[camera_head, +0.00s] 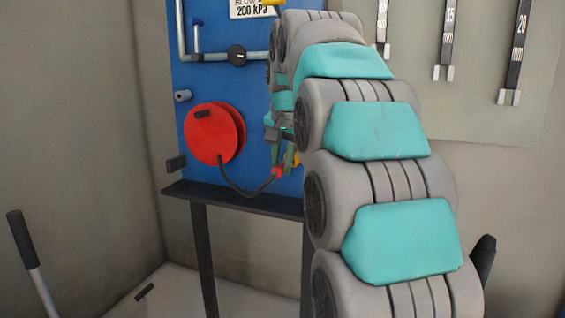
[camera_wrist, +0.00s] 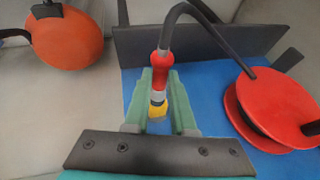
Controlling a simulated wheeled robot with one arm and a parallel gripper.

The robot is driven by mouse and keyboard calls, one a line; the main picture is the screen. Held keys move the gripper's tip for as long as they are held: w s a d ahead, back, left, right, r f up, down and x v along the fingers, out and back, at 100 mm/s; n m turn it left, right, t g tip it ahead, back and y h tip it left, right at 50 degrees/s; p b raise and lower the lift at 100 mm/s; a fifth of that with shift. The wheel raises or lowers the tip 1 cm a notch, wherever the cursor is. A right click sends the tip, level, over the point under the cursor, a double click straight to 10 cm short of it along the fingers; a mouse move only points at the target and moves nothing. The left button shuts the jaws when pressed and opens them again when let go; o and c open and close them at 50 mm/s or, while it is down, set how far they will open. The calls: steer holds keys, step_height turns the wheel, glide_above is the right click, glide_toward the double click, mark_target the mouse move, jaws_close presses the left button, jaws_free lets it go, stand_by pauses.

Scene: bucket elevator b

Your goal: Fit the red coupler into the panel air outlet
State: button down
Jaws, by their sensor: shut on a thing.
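The red coupler (camera_head: 278,173) is at the end of a black hose, low in front of the blue panel. In the wrist view, the red coupler (camera_wrist: 162,66) sits between the green fingers of my gripper (camera_wrist: 159,82), which are shut on it. A grey collar and a yellow ribbed piece (camera_wrist: 157,110) follow the coupler between the fingers; I cannot tell whether the yellow piece touches the panel. In the head view my gripper (camera_head: 284,157) is partly hidden behind my arm. I cannot make out the panel air outlet; my arm covers the panel's right side.
A black shelf (camera_head: 245,201) runs under the panel. An orange round object (camera_wrist: 66,38) is in the wrist view.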

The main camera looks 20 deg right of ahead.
mark_target(274, 177)
steer(key=shift+s+a+b, duration=0.4)
steer(key=shift+s+a, duration=0.95)
steer(key=shift+s+a+b, duration=0.35)
steer(key=shift+s+a, duration=1.05)
